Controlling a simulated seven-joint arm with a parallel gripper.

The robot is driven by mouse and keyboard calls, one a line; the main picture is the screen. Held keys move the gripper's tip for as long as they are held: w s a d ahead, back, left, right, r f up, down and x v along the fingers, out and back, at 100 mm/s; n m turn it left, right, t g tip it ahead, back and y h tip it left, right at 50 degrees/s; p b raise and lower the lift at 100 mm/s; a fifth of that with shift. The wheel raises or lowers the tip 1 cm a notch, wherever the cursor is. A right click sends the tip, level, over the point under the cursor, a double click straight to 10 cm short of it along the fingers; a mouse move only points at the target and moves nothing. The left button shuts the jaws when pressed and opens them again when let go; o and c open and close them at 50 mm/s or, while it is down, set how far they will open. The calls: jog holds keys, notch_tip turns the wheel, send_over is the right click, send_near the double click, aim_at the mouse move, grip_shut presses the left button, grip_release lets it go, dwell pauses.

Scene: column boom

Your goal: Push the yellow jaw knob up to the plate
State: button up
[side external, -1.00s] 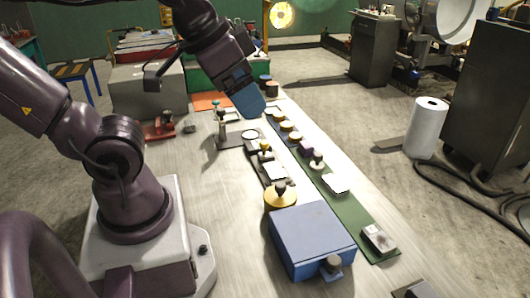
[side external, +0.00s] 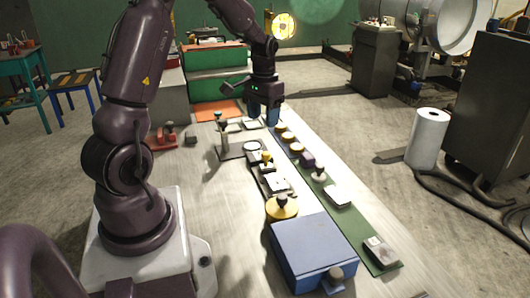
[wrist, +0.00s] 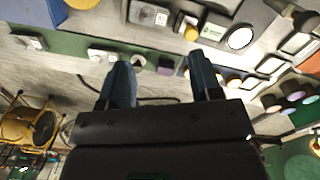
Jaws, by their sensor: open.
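The yellow jaw knob (side external: 267,158) stands on a dark, low vise-like fixture in the middle of the bench. A pale square plate (side external: 276,184) lies on the same fixture, nearer the camera, with a gap between it and the knob. In the wrist view the knob (wrist: 191,33) shows near the top, right of the plate (wrist: 149,14). My gripper (side external: 263,115) points down with blue fingers apart and nothing between them. It is beyond the knob, toward the far end of the bench. In the wrist view its fingers (wrist: 159,65) are open, clear of the knob.
A green strip (side external: 358,224) with several yellow-topped and dark pieces runs along the right edge. A grey stand (side external: 233,150) is left of the fixture.

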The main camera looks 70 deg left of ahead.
send_over(265, 153)
jog(key=s+d, duration=0.2)
notch_tip(265, 153, down, 4)
jog(key=w+a+m, duration=0.2)
notch_tip(265, 153, down, 12)
jog(key=shift+d, duration=0.1)
